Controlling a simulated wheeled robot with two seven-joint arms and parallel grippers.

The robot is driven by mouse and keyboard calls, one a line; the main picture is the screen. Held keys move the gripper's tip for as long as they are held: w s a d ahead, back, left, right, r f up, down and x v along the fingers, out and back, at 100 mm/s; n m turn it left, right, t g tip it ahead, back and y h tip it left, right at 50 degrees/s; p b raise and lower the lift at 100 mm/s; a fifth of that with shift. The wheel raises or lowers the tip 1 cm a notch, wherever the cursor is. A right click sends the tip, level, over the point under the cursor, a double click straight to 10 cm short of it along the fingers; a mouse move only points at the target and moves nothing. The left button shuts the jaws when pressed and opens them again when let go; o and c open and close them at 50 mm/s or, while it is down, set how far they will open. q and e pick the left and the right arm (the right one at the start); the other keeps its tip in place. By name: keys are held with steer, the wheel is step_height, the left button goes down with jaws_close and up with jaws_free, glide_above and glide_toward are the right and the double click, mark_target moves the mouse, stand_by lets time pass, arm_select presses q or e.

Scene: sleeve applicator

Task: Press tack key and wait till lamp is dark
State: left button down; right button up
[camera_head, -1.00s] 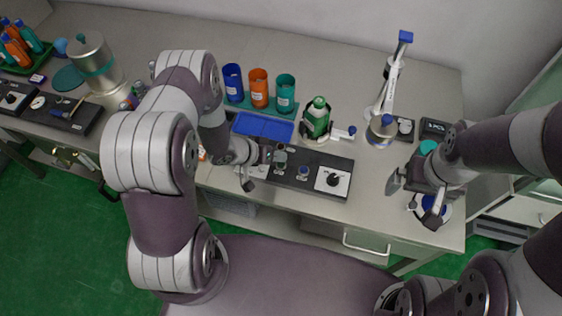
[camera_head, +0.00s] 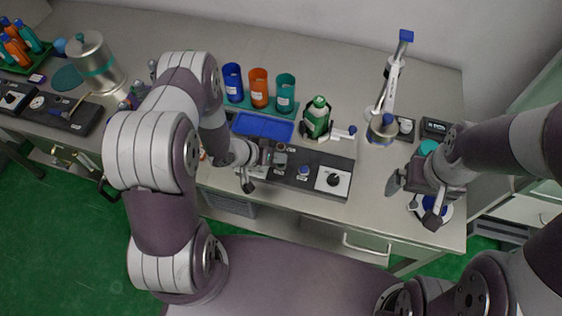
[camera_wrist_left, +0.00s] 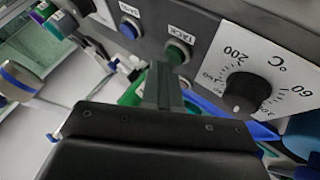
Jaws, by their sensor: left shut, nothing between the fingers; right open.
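The green tack key (camera_wrist_left: 178,52) sits beside its TACK label in the left wrist view. My shut, empty left gripper (camera_wrist_left: 168,78) has its fingertips at the key's lower edge; I cannot tell whether they touch it. In the head view, my left gripper (camera_head: 268,163) is over the left part of the black control panel (camera_head: 318,165) and hides the key. A blue key (camera_wrist_left: 130,28) is on the same panel. I cannot make out the lamp or its state. My right gripper (camera_head: 425,200) is open at the right end of the bench.
A temperature dial (camera_wrist_left: 242,95) is close beside the tack key. Behind the panel stand a blue tray (camera_head: 262,127), coloured cups (camera_head: 258,88) and a green bottle (camera_head: 317,117).

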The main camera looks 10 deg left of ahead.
arm_select(q)
steer(key=shift+f, duration=0.35)
steer(key=shift+r, duration=0.15)
stand_by(0.3)
steer(key=shift+r+p, duration=0.65)
steer(key=shift+r, duration=0.05)
step_height(320, 180, up, 5)
steer(key=p, duration=0.5)
steer(key=shift+r, duration=0.1)
stand_by(5.7)
